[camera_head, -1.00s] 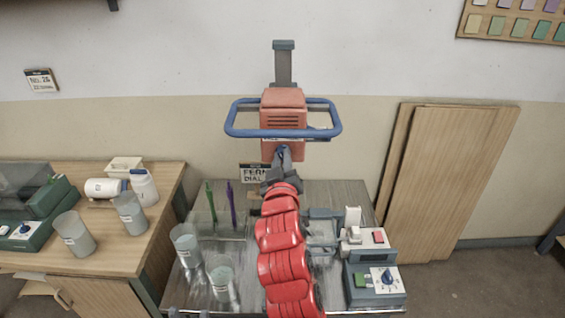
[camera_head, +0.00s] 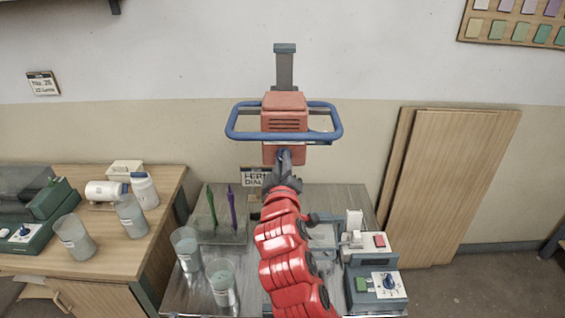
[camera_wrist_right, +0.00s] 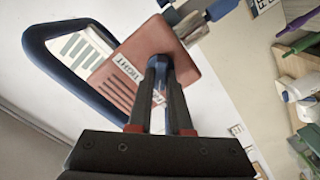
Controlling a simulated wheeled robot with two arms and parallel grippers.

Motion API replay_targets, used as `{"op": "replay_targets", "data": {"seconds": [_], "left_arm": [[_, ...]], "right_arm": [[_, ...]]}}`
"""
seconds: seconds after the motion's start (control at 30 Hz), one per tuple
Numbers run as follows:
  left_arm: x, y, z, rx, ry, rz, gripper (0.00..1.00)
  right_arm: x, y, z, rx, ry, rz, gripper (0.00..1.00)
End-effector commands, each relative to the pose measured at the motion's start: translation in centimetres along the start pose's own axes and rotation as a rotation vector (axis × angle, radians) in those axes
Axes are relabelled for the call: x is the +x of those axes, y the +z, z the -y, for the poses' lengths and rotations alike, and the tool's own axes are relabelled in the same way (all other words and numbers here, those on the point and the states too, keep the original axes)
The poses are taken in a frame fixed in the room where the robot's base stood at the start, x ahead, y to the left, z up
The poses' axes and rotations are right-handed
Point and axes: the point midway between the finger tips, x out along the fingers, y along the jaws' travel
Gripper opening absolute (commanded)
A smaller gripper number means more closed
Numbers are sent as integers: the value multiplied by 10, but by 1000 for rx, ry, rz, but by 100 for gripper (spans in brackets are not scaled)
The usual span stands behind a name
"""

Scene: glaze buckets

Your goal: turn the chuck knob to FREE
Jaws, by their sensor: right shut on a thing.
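The red mixer head (camera_head: 284,103) hangs on the wall column inside a blue guard ring (camera_head: 236,130). The chuck knob (camera_head: 284,153) is a small blue part low on the front of the head, mostly hidden by my fingers. My right gripper (camera_head: 284,160) reaches up to it and is shut on it. In the right wrist view, the fingertips (camera_wrist_right: 158,66) meet at the red housing (camera_wrist_right: 150,45). A white label (camera_wrist_right: 128,68) reading TIGHT shows beside them. The knob's pointer direction cannot be made out. My left gripper is not in view.
Below stands a metal table with glaze buckets (camera_head: 221,282), green and purple sticks (camera_head: 232,207), and a control box with a blue dial (camera_head: 389,281). A wooden bench with cups and jars (camera_head: 144,190) is at left. Boards (camera_head: 455,185) lean on the wall at right.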

Motion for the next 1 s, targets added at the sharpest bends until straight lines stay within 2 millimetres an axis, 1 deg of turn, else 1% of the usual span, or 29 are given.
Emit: {"op": "replay_targets", "data": {"seconds": [0.1,0.13,0.2,0.3,0.57,0.67,0.77,0.83,0.97,1.0], "left_arm": [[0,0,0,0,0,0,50],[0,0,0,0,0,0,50],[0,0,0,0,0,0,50],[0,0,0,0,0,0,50],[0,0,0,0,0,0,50],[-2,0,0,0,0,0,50],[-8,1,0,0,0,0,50],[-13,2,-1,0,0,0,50],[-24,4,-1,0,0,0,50],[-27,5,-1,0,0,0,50]], "right_arm": [[0,1,1,-1,-1,1,0],[0,1,1,-1,-1,1,19],[0,0,1,-1,-1,1,32],[0,0,0,-1,-1,0,48],[0,0,0,0,0,-1,48],[-4,0,0,1,1,-3,48],[-14,0,1,1,2,-6,48],[-25,1,2,1,1,-4,48],[-53,1,3,0,2,-7,48],[-63,1,4,0,1,-10,48]]}}
